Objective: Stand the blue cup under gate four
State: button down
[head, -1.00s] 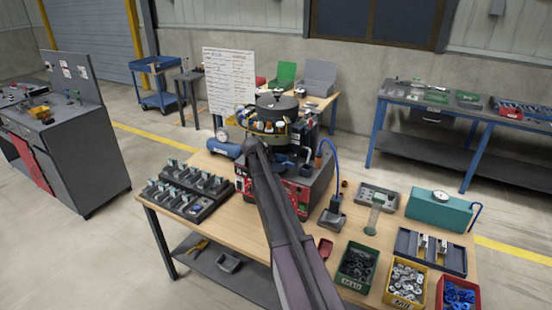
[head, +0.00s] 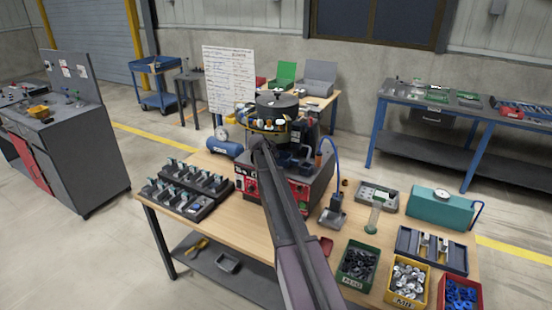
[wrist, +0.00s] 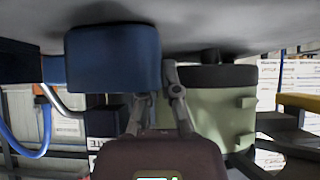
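My gripper (head: 257,146) is at the front of the bowl feeder (head: 278,108), and its fingers are hard to make out in the head view. In the wrist view, my gripper (wrist: 162,82) has its slim grey fingers close together beside a dark blue block-like body (wrist: 113,58). This may be the blue cup, but I cannot tell. A pale green body with a dark top (wrist: 215,105) is just right of the fingers. A small blue shape (head: 287,159) shows at the feeder's front, right of my gripper. The gates' numbers are not readable, and my arm hides part of the feeder front.
The wooden table (head: 262,228) carries a dark fixture rack (head: 185,190) on the left. A green bin (head: 357,262), a yellow bin (head: 407,282) and a red bin (head: 461,294) stand at the front right. A teal box (head: 440,209) is behind them.

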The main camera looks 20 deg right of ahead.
jog(key=shift+f, duration=0.2)
jog(key=c, duration=0.8)
grip_release()
jog(key=shift+r, duration=0.1)
jog(key=shift+r, duration=0.15)
jog(key=shift+p+v, duration=0.75)
jog(key=shift+v, duration=0.2)
jog(key=p+v, duration=0.6)
jog(key=v, duration=0.4)
jog(key=shift+p, duration=0.35)
jog(key=shift+s, duration=0.15)
